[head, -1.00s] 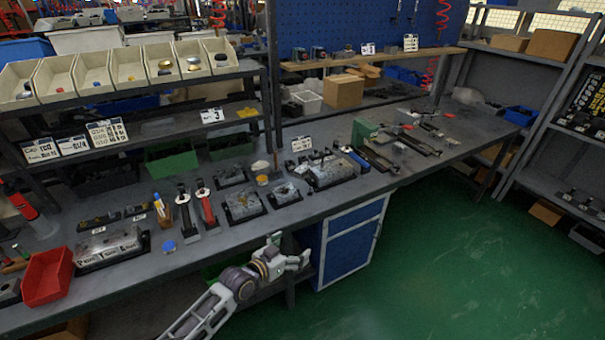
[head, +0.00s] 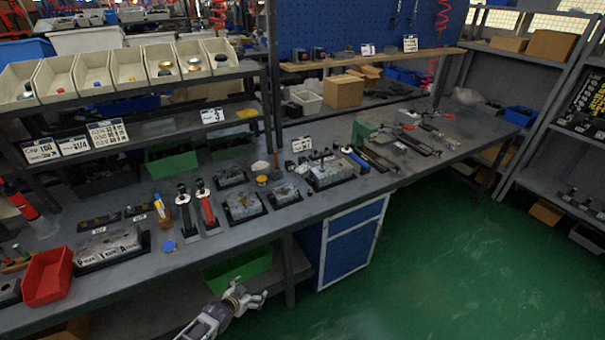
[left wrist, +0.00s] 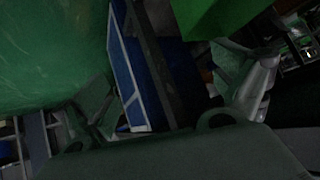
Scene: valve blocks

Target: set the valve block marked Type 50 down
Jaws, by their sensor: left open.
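My left gripper (head: 252,298) is low in front of the bench, below the bench top and beside the open lower shelf. It is open and holds nothing. In the left wrist view its two fingers (left wrist: 172,100) stand wide apart with nothing between them. Several grey valve blocks rest on dark bases on the bench: one at the middle (head: 243,205), one beside it (head: 284,193), a smaller one behind (head: 232,177) and a larger one to the right (head: 328,170). I cannot read a Type 50 mark on any block. My right gripper is not in view.
The grey bench top (head: 330,205) has a clear front strip. A red bin (head: 48,277) and a long block (head: 110,246) sit at its left. A green bin (head: 238,270) is on the lower shelf, left of a blue cabinet (head: 352,243). Green floor (head: 450,260) is free at right.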

